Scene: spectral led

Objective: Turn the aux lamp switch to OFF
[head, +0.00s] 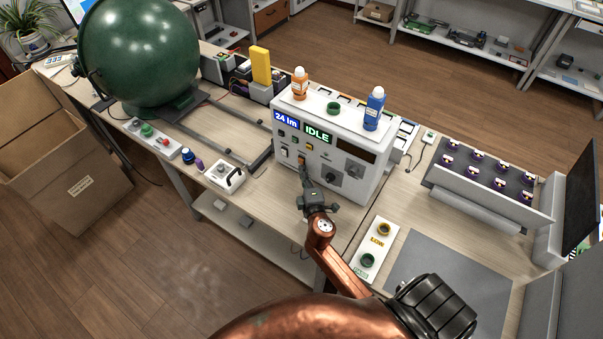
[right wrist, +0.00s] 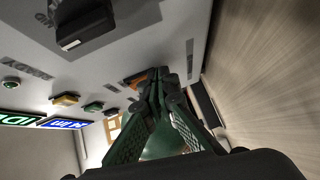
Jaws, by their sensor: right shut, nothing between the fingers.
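The white instrument box (head: 285,152) stands on the bench with lit displays reading "24 lm" and "IDLE" on its front. My right gripper (head: 305,178) is shut and empty, with its tips at the lower left of that front panel. In the right wrist view the closed green fingers (right wrist: 158,76) reach the panel beside a small orange part (right wrist: 134,79), which they partly hide. I cannot tell if they touch it. That part also shows in the head view (head: 302,160). I cannot read which control is the aux lamp switch or its position. My left gripper is not in view.
A black knob (head: 332,178) and a square grey part (head: 354,168) are on the same panel.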

